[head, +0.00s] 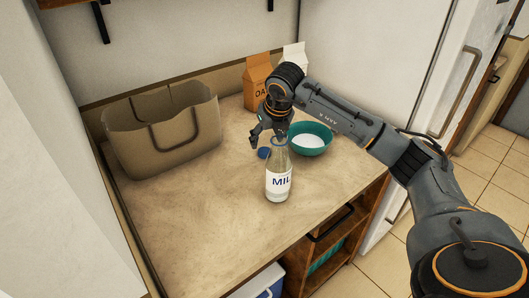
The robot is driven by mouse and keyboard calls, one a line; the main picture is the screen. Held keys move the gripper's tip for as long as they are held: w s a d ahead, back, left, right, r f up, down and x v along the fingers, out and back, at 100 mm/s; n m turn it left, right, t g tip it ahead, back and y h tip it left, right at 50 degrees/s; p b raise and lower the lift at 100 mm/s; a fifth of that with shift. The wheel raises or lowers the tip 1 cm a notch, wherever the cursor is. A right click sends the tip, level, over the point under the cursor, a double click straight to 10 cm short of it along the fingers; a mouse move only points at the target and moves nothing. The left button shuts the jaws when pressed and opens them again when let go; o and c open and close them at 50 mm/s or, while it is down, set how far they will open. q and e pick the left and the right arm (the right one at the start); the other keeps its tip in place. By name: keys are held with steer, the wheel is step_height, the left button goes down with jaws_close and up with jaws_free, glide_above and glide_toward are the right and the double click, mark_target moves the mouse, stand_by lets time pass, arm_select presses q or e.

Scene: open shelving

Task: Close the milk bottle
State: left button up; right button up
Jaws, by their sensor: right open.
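The milk bottle (279,182), clear glass with a white label, stands upright on the counter (215,210). A blue cap (264,153) shows just behind and left of the bottle, apparently on the counter. A blue ring shows at the bottle's mouth, partly overlapped by my gripper. My right gripper (268,142) points down with its fingers spread, above the cap and close behind the bottle's neck. It is open, and I see nothing held in it. Whether a finger touches the bottle cannot be told. My left gripper is not in view.
A teal bowl (322,140) with white contents stands right of the bottle, under my right forearm. An orange carton (257,80) and a white carton (295,54) stand at the back. A beige bag (140,145) is at the left. The counter's front left is clear.

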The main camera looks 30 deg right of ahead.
mark_target(265, 150)
steer(key=x, duration=0.4)
steer(key=shift+s+f+p, duration=0.1)
steer(key=shift+f+p, duration=0.25)
steer(key=c, duration=0.8)
